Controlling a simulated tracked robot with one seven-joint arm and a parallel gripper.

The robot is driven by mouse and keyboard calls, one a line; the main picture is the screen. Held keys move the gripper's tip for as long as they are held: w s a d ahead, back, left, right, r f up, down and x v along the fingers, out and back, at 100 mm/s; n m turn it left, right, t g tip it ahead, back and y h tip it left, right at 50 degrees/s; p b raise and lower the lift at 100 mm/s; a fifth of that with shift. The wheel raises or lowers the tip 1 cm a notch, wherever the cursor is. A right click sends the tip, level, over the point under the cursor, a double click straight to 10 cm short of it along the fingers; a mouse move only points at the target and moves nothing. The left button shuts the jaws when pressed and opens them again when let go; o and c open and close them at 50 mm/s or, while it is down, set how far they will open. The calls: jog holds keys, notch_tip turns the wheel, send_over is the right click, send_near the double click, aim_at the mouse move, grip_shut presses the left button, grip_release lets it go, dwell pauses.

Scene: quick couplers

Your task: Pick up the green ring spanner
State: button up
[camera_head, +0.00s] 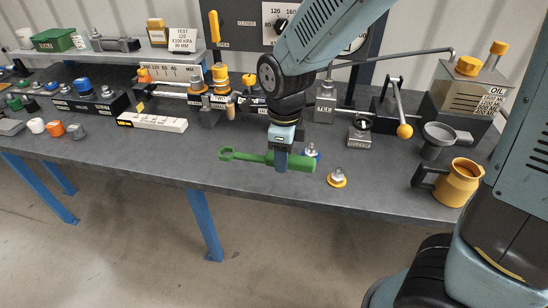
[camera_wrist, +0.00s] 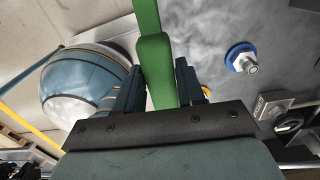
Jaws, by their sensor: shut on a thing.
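The green ring spanner (camera_head: 246,157) shows in the head view near the front edge of the bench, its ring end to the left and its thick handle to the right. My gripper (camera_head: 281,162) points down over the spanner and is shut on its handle. In the wrist view the green spanner (camera_wrist: 158,70) runs up between the two dark fingers of my gripper (camera_wrist: 160,88). I cannot tell whether the spanner touches the bench top or is held just above it.
A fitting with a blue ring (camera_head: 311,151) and one with a yellow ring (camera_head: 337,178) stand close to the right. A yellow jug (camera_head: 458,183) and a grey funnel (camera_head: 437,138) are farther right. A white labelled strip (camera_head: 152,122) lies behind left.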

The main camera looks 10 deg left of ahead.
jog(key=s+d+r, duration=0.3)
jog(key=s, duration=0.4)
jog(key=shift+s+d+r, duration=0.3)
jog(key=o, duration=0.5)
grip_shut()
